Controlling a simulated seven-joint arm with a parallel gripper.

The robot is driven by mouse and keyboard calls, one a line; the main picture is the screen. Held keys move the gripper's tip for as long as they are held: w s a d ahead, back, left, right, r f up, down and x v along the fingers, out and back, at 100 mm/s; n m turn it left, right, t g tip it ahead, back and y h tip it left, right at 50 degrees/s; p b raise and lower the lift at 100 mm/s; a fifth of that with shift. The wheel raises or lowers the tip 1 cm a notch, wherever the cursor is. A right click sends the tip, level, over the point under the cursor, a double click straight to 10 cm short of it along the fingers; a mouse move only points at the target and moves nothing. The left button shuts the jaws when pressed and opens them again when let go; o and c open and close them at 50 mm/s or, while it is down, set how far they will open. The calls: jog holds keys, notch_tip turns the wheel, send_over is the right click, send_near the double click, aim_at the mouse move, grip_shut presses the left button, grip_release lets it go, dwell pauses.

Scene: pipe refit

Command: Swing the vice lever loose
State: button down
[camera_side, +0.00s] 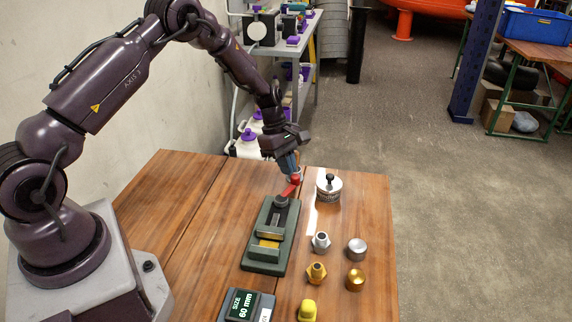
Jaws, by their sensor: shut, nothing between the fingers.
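The vice (270,240) is a dark green block with metal jaws, lying lengthwise on the wooden table. Its red lever (291,187) is at the far end, angled up to the right from a dark round pivot (281,201). My gripper (293,179) points down at the lever's outer end, with its fingers shut. The fingertips are at or touching the lever; the exact contact is too small to tell. A brass-coloured strip (265,244) shows between the vice jaws.
A silver cylinder with a black knob (328,188) stands close to the right of my gripper. Silver and brass fittings (316,272) and round caps (356,249) stand right of the vice. A size display (243,305) reads 60 mm at the front. The table's left part is clear.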

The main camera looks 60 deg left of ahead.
jog(key=shift+w+d+m, duration=0.35)
jog(key=shift+m, duration=0.25)
jog(key=shift+w+d+m+g, duration=0.35)
jog(key=shift+d+m+g, duration=0.3)
jog(key=shift+m, duration=0.45)
jog(key=d+m, duration=0.1)
jog(key=d+m+g, duration=0.1)
jog(key=m, duration=0.1)
jog(key=shift+w+d+m, duration=0.2)
jog(key=shift+w+m, duration=0.1)
jog(key=shift+w, duration=0.1)
jog(key=d+m+g+y, duration=0.1)
jog(key=d+m, duration=0.1)
jog(key=m, duration=0.1)
jog(key=shift+d, duration=0.15)
jog(key=shift+s+d+m+g+y, duration=0.2)
jog(key=shift+d+m, duration=0.3)
jog(key=shift+m, duration=0.4)
jog(key=shift+s+d+m+g+y, duration=0.1)
jog(key=shift+d+m+g+y, duration=0.15)
jog(key=shift+d+m, duration=0.45)
jog(key=shift+a+m, duration=0.15)
jog(key=shift+m, duration=0.15)
jog(key=shift+a+f, duration=0.1)
